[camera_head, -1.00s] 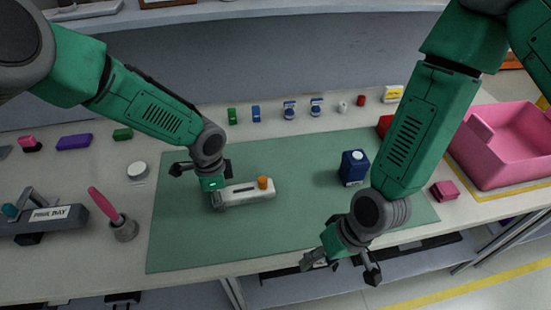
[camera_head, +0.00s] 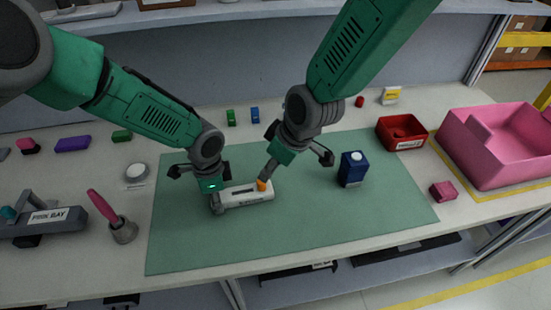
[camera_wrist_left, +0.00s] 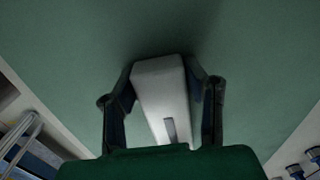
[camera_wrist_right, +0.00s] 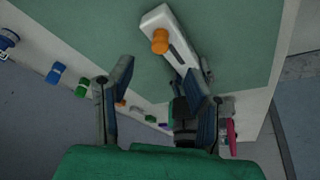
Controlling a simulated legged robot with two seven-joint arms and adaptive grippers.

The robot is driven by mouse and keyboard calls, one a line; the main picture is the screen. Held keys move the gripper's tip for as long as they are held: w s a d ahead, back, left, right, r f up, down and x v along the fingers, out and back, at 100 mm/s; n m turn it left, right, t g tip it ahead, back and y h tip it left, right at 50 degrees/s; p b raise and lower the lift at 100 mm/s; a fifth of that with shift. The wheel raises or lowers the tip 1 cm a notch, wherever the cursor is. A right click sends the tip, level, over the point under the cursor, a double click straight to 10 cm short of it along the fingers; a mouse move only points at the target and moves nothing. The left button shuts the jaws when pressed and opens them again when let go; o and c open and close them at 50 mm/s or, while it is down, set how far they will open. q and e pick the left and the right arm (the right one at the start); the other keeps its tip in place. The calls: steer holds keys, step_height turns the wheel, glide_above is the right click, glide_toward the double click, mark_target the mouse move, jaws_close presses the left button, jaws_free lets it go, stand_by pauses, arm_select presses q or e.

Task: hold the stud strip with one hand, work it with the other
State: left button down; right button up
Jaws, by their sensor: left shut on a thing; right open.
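The stud strip (camera_head: 247,193) is a whitish bar with a dark slot and an orange knob (camera_head: 262,185) near its right end. It lies on the green mat in the head view. My left gripper (camera_head: 215,195) is shut on the strip's left end; the left wrist view shows the strip (camera_wrist_left: 163,95) between its two fingers. My right gripper (camera_head: 298,166) is open above the strip's right end, one finger close to the orange knob; whether they touch I cannot tell. In the right wrist view the orange knob (camera_wrist_right: 160,41) sits beyond the open fingers, not between them.
A dark blue box (camera_head: 353,170) stands on the green mat (camera_head: 330,225) to the right. A red bin (camera_head: 401,133), a pink crate (camera_head: 500,150) and a pink block (camera_head: 443,191) are farther right. A pink-handled tool (camera_head: 112,216) stands left of the mat. The mat's front is clear.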

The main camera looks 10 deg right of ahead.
mark_target(261, 183)
steer(key=x, duration=0.9)
steer(key=shift+c, duration=0.4)
jaws_close()
steer(key=shift+r, duration=3.05)
arm_select(q)
steer(key=c, duration=0.9)
jaws_free()
steer(key=shift+o, duration=0.2)
